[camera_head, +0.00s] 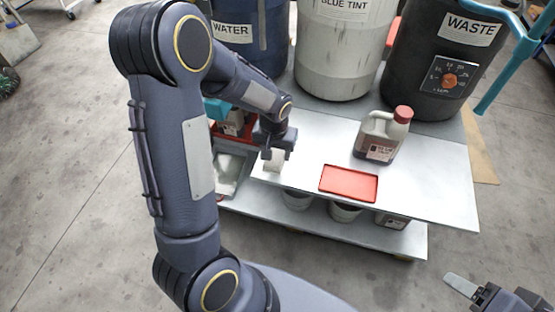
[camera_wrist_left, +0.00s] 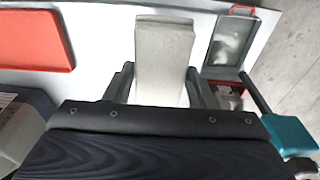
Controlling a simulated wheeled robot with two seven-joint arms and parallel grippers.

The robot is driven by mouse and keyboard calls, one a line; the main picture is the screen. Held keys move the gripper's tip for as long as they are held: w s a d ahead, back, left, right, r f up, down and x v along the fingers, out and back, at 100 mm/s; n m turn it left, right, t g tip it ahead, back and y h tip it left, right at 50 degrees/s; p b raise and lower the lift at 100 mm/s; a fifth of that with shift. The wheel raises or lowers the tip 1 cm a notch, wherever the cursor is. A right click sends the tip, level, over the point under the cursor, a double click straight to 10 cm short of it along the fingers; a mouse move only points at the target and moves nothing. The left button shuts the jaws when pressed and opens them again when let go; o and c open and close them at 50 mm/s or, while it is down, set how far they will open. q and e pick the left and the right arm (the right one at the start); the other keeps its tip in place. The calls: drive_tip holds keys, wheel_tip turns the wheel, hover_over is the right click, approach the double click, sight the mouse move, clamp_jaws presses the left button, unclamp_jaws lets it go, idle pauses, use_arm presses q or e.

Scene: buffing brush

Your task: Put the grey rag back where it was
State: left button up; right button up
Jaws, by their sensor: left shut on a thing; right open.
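The grey rag (camera_wrist_left: 165,52) is a folded pale block between the fingers of my left gripper (camera_wrist_left: 165,88) in the left wrist view. In the head view the rag (camera_head: 274,161) shows under my left gripper (camera_head: 275,150), at the left end of the upper metal shelf (camera_head: 428,180). The gripper is shut on the rag. I cannot tell whether the rag touches the shelf. My right gripper (camera_head: 468,291) is open and empty at the bottom right corner, away from the cart, and only partly in view.
A red tray (camera_head: 348,183) lies on the shelf, right of the rag. A jug with a red cap (camera_head: 382,135) stands behind it. WATER, BLUE TINT (camera_head: 340,55) and WASTE drums (camera_head: 440,60) line the back. A metal bin (camera_wrist_left: 232,42) is beside the shelf end.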

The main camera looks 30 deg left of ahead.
sight(277, 158)
use_arm(q)
drive_tip(key=shift+w+a+f, duration=0.2)
drive_tip(key=shift+w+f, duration=0.4)
drive_tip(key=shift+f, duration=0.2)
wheel_tip(277, 158, down, 3)
drive_tip(key=shift+w+f+b, duration=0.1)
drive_tip(key=shift+f+b, duration=0.05)
drive_tip(key=shift+b, duration=0.55)
drive_tip(key=shift+f, duration=0.1)
drive_tip(key=o, duration=0.9)
drive_tip(key=shift+o, duration=0.2)
